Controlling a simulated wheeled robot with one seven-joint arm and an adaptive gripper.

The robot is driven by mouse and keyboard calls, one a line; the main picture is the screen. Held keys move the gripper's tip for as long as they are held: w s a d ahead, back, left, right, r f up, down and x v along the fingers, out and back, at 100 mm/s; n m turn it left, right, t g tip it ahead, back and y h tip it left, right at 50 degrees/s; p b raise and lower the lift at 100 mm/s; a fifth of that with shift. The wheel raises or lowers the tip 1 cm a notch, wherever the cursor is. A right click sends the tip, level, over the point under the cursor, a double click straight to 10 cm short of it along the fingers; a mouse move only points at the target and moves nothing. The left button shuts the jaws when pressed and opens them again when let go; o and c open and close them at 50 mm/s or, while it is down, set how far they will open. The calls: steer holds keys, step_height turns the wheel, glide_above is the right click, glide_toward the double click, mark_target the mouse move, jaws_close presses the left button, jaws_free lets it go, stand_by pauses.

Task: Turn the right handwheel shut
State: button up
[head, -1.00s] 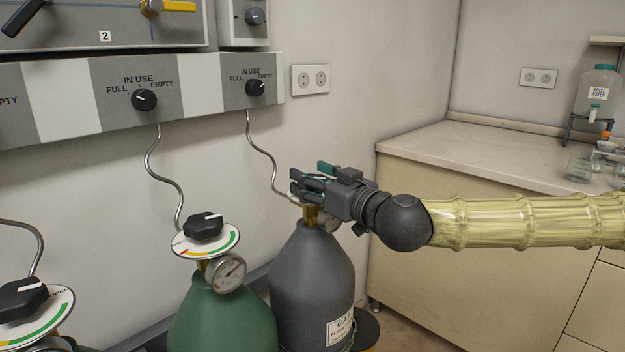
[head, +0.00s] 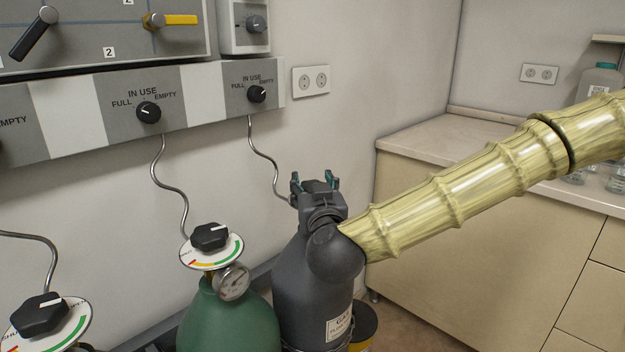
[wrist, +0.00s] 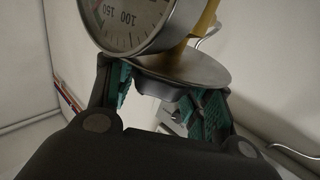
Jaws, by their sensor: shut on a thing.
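The right handwheel stands on top of the dark grey gas cylinder (head: 300,285). In the head view my gripper and wrist hide it. In the wrist view a small part of the dark handwheel (wrist: 160,88) shows under its round metal dial plate (wrist: 185,66), between my teal-padded fingers. My gripper (head: 315,181) is shut on the handwheel, reaching over the cylinder top from the front, fingers toward the wall. The wrist view shows both fingers beside the handwheel, with the pressure gauge (wrist: 130,22) close by. The handwheel's pointer mark is hidden.
A green cylinder (head: 228,322) with its own black handwheel (head: 210,236) and gauge (head: 233,282) stands just left. Another handwheel (head: 40,313) is at the lower left. A thin pipe (head: 263,160) runs down the wall. A beige cabinet (head: 470,230) stands right.

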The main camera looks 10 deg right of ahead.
steer(key=shift+a+r+m+g+h+p, duration=0.1)
steer(key=shift+m+g+h+p, duration=0.15)
steer(key=shift+m+h+p, duration=0.65)
steer(key=shift+r+m+g+h+p, duration=0.1)
steer(key=shift+m+g+h+p, duration=0.3)
steer(key=shift+h, duration=1)
steer(key=shift+f+m+g+h+p, duration=0.1)
steer(key=shift+m+g+h+p, duration=0.45)
steer(key=shift+m+h, duration=0.8)
steer(key=shift+f+m+g+h+p, duration=0.1)
steer(key=shift+m+g+h+p, duration=0.2)
steer(key=shift+h, duration=0.35)
steer(key=o, duration=1)
steer(key=shift+o, duration=0.2)
steer(key=v, duration=1.2)
